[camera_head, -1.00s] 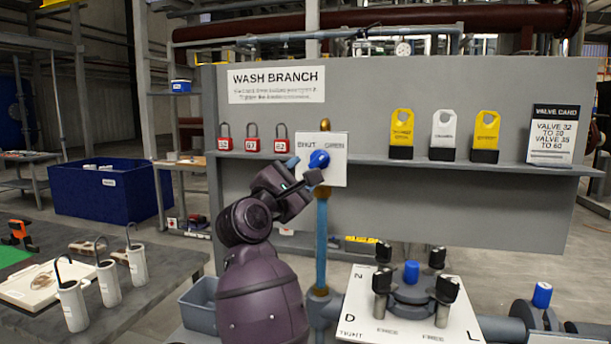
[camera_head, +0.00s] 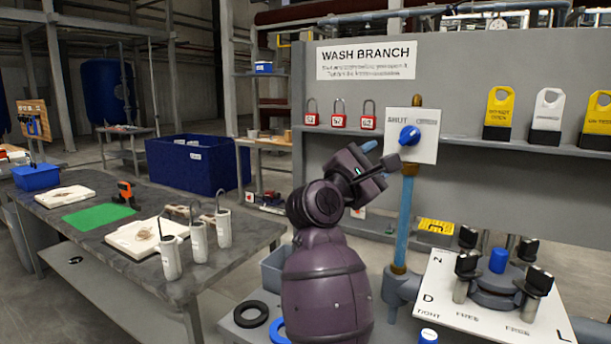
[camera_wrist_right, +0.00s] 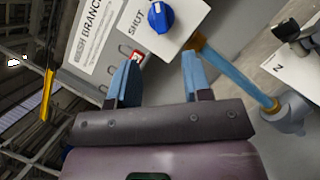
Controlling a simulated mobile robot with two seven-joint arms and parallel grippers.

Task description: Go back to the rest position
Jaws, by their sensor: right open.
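My right gripper (camera_head: 381,153) is raised in front of the wash branch panel (camera_head: 350,100). It is open and empty. Its two blue fingers show apart in the right wrist view (camera_wrist_right: 158,76). The blue valve knob (camera_head: 410,136) sits on a white plate marked SHUT (camera_head: 425,152), just right of and beyond the fingers. The knob also shows in the wrist view (camera_wrist_right: 160,17), past the fingertips, with a gap between. My left gripper is in neither view.
A grey table (camera_head: 80,235) with white canisters (camera_head: 197,240) stands at left. Red padlocks (camera_head: 339,121) and yellow tags (camera_head: 498,112) stand on the panel's shelf. A blue upright pipe (camera_head: 404,225) and a white plate with black clamps (camera_head: 440,290) are at right.

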